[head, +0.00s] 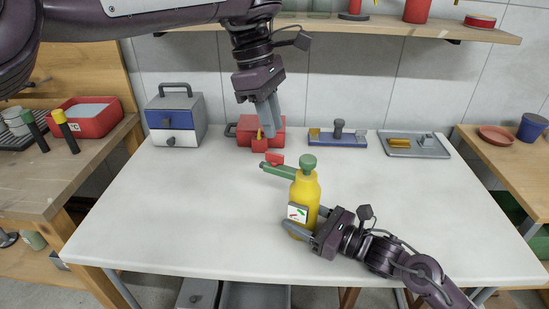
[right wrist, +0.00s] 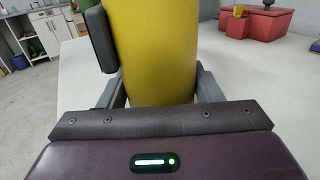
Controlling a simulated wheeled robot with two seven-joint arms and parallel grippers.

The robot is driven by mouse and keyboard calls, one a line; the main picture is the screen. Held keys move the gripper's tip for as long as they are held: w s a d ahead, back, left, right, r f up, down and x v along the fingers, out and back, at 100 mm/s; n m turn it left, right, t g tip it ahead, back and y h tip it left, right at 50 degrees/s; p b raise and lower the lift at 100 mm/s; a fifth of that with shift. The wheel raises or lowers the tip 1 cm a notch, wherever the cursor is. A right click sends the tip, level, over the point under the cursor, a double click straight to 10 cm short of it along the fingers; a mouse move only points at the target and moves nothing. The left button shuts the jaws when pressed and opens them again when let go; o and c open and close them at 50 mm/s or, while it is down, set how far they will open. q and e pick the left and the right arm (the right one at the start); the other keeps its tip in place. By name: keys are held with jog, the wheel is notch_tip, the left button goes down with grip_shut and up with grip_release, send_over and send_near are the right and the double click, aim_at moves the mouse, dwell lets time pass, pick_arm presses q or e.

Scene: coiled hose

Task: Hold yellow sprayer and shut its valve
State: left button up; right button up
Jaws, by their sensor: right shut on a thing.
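The yellow sprayer (head: 309,192) stands upright on the white table, with a green cap on top and a label on its front. Its green nozzle (head: 279,171) points left, with a red valve lever (head: 274,159) on it. My right gripper (head: 304,222) is shut around the lower body of the sprayer. In the right wrist view the yellow body (right wrist: 152,50) fills the space between the fingers. My left gripper (head: 268,122) points down above and behind the valve lever, apart from it. Its fingers look close together, and whether they are shut is unclear.
A red box (head: 244,131) stands behind the sprayer, under my left gripper. A shelf (head: 400,28) hangs above. The table's front left is clear.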

jog(key=o, duration=1.3)
jog(key=shift+c, duration=0.2)
jog(key=shift+d, duration=0.1)
jog(key=shift+s+d+f, duration=0.1)
jog(key=shift+s+d, duration=0.2)
jog(key=shift+d, duration=0.15)
jog(key=shift+b+v, duration=0.35)
jog(key=shift+v, duration=3.55)
